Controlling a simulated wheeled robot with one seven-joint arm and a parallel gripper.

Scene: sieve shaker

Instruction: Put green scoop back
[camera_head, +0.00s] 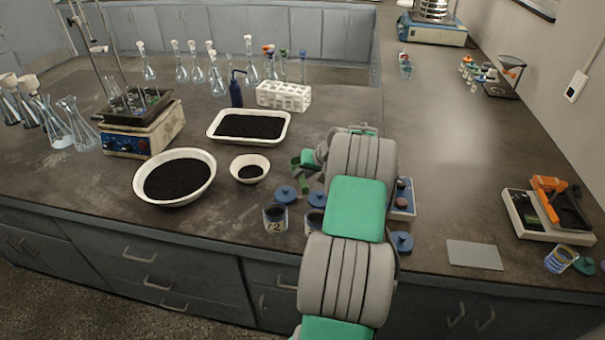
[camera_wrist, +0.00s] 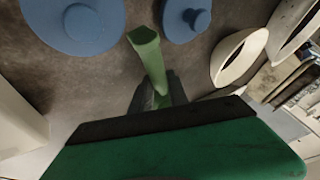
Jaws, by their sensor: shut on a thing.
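The green scoop (camera_wrist: 148,52) is between the fingers of my gripper (camera_wrist: 157,98) in the wrist view. Its green end sticks out past the fingertips, and its other end is hidden by the gripper body. In the head view a green part of the scoop (camera_head: 307,158) shows just left of my arm, above the counter. My gripper (camera_head: 316,156) is shut on it, partly hidden behind my wrist. Two blue lids (camera_wrist: 75,22) lie below in the wrist view.
A small white bowl (camera_head: 237,167) and a large one (camera_head: 208,188) hold black grains, as does a white tray (camera_head: 213,130). A jar marked 12 (camera_head: 275,218) stands near the front edge. A balance (camera_head: 520,212) and grey plate (camera_head: 474,262) are at right. The right counter is mostly clear.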

